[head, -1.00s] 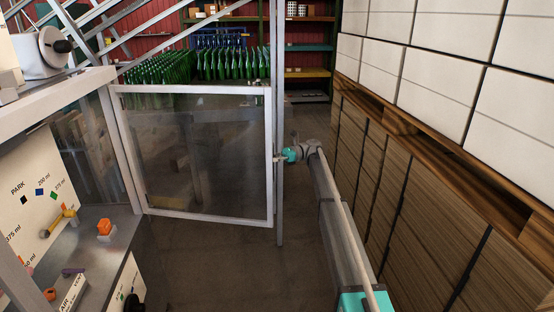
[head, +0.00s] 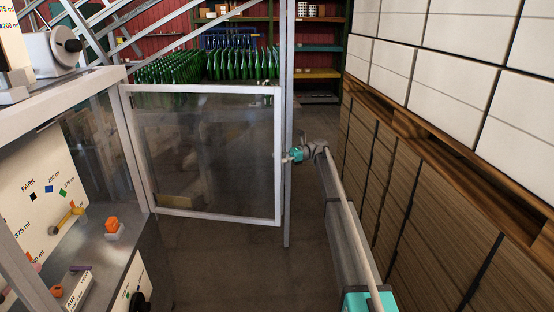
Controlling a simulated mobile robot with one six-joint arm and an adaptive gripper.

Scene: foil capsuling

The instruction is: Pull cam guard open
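The cam guard (head: 205,150) is a clear panel in a pale metal frame. It stands swung out from the left-hand machine, its left side beside the machine's corner post. My gripper (head: 286,157) is at the guard's right frame edge, about halfway up, reaching in from the right. Its fingers are very small here. I cannot tell whether they are closed on a handle or only touching the frame.
The machine (head: 50,190) with dials and an orange knob fills the left. Green bottles (head: 235,64) stand behind the guard. Stacked white boxes (head: 455,95) and strapped cardboard (head: 400,190) wall off the right. A thin upright post (head: 288,230) stands by the guard's free edge. Dark floor (head: 230,270) is clear in front.

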